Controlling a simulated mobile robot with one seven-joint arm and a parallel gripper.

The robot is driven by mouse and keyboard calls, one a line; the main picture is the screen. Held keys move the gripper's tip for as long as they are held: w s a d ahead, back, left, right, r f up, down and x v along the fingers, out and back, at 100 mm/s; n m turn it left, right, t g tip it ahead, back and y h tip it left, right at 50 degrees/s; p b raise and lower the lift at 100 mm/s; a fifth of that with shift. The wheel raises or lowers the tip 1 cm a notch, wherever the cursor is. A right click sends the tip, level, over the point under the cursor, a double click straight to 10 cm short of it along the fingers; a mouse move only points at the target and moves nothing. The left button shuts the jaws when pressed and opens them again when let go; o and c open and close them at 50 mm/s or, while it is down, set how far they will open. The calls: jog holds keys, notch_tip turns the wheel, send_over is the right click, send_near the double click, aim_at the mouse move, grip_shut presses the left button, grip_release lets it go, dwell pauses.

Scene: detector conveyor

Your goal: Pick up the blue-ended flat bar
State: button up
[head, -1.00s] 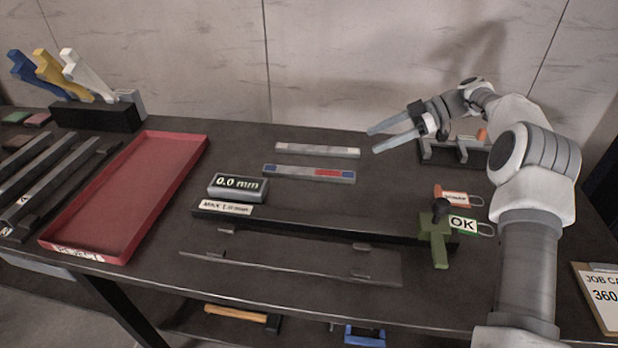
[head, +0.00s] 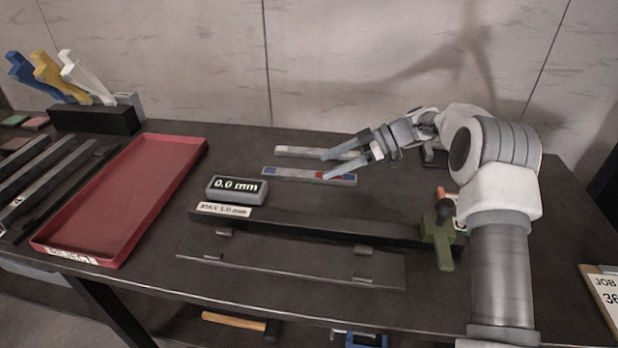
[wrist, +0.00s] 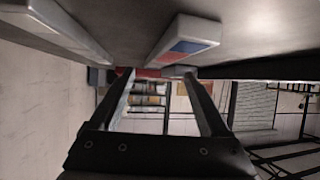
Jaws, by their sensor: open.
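The blue-ended flat bar (head: 294,174) lies on the dark bench, grey with blue ends and a red patch near its right end. It also shows in the wrist view (wrist: 178,44), its blue and red end close ahead of the fingers. My gripper (head: 323,167) is open and empty, over the right part of this bar, with one finger in front of its red patch. In the wrist view the two fingers (wrist: 157,72) stand apart with nothing between them. I cannot tell how high the fingertips are above the bar.
A paler flat bar (head: 290,151) lies just behind, partly hidden by my gripper. A 0.0 mm display (head: 237,190) stands to the left. A long dark rail (head: 320,228) with a green clamp (head: 438,238) lies in front. A red tray (head: 125,200) is further left.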

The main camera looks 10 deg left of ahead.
aim_at(309, 174)
jog(key=x, duration=0.4)
jog(key=shift+s+f+b, duration=0.1)
jog(key=shift+f+b, duration=0.15)
jog(key=shift+b, duration=0.1)
grip_shut()
dwell(0.9)
jog(key=shift+r, duration=0.15)
